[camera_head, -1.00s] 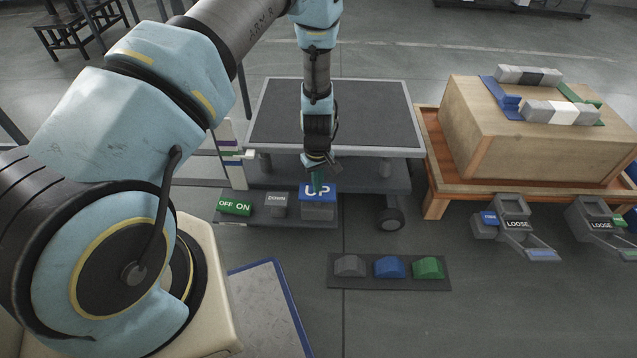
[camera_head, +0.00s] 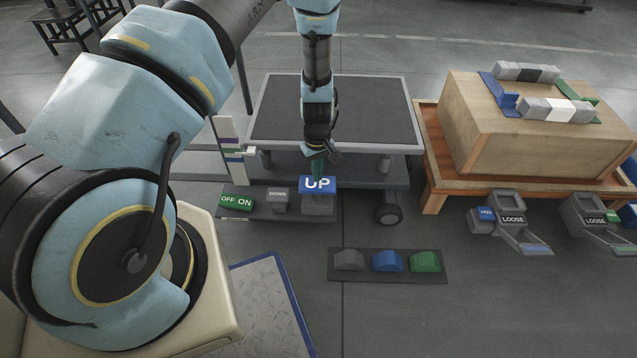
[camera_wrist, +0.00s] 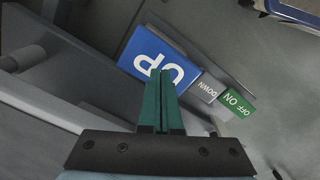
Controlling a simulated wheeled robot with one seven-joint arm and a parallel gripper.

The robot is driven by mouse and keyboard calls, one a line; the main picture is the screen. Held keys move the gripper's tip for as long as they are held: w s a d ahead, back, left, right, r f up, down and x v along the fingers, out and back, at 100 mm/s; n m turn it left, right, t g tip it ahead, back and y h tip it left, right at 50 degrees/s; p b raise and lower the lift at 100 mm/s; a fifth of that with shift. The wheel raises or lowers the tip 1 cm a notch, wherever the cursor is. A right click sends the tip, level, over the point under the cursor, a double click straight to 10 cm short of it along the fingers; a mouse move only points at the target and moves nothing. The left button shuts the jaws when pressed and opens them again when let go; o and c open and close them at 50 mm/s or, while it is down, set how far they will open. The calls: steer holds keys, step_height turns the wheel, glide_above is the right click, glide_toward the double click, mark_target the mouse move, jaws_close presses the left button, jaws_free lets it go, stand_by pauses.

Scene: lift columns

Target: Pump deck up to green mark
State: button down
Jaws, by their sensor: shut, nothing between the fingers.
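The lift's dark, grey-rimmed deck (camera_head: 414,130) stands level above its wheeled base (camera_head: 395,176). A white post (camera_head: 226,128) with coloured bands, one of them green, stands at its left; a small pale piece (camera_head: 250,152) sits beside the bands. I cannot tell exactly which band it lines up with. The blue UP pedal (camera_head: 317,184) is at the lift's front, and also shows in the wrist view (camera_wrist: 140,48). My gripper (camera_head: 318,174) is shut and empty, its green fingertips at the UP pedal's back edge; contact is unclear. In the wrist view the fingers (camera_wrist: 161,75) overlap the UP label.
Left of UP are a grey DOWN pedal (camera_head: 278,195) and a green OFF ON switch (camera_head: 236,202). A panel with grey, blue and green domes (camera_head: 387,262) lies in front. A wooden crate (camera_head: 480,130) stands on a table at right, beside two LOOSE-labelled clamps (camera_head: 512,219).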

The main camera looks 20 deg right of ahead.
steer(key=shift+f+b, duration=0.95)
steer(key=shift+f, duration=0.75)
steer(key=shift+r+p, duration=1.5)
steer(key=shift+r, duration=0.25)
